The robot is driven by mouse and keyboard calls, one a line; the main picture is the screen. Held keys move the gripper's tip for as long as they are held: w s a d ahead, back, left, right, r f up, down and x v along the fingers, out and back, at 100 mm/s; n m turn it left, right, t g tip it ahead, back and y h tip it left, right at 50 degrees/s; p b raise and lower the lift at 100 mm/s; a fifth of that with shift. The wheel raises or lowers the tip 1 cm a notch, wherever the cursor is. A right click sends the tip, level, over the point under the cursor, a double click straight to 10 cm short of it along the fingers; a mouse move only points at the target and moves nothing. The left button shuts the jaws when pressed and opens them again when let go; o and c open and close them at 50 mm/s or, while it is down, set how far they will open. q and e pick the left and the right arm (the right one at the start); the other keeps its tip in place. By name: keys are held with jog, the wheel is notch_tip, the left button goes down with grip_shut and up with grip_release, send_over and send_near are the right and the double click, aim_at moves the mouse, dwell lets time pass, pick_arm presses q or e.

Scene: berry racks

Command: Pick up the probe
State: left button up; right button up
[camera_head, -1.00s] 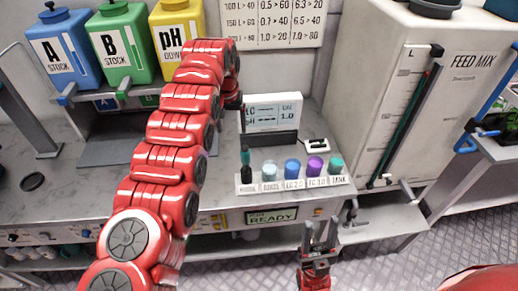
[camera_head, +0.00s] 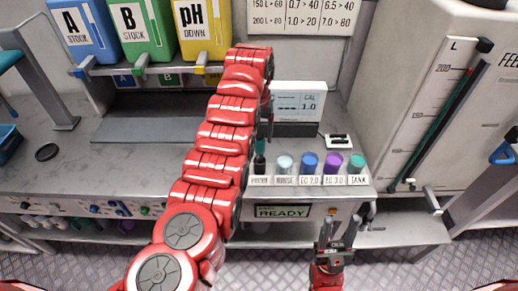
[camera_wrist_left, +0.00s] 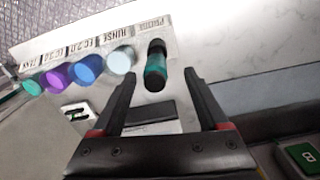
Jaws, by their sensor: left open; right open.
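The probe (camera_head: 260,158) is a dark stick with a teal band, standing upright in the labelled slot at the left end of a white rack (camera_head: 300,181). In the left wrist view the probe (camera_wrist_left: 155,66) is seen from above, in line with the gap between the fingers. My left gripper (camera_head: 267,112) is over the probe, partly hidden behind my arm. In the wrist view its fingers (camera_wrist_left: 160,78) are spread, with nothing clamped. My right gripper (camera_head: 334,230) is open and empty, low in front of the bench.
Several coloured cups, including a blue one (camera_head: 309,163), stand in the rack right of the probe. A meter with a screen (camera_head: 298,103) is behind it. A small white device (camera_head: 339,141) lies to the right.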

aim_at(260, 147)
pick_arm(q)
jog(key=shift+w+d+f, duration=0.1)
jog(key=shift+f, duration=0.5)
jog(key=shift+d+f+p, duration=0.2)
jog(key=shift+f+p, duration=0.4)
jog(key=shift+p, duration=0.3)
jog(key=shift+f, duration=0.35)
notch_tip(260, 147, down, 3)
jog(key=shift+r+p, duration=0.2)
jog(key=shift+p, duration=0.1)
jog(key=shift+d+f, duration=0.1)
jog(key=shift+f, duration=0.3)
jog(key=shift+r, duration=0.1)
grip_shut()
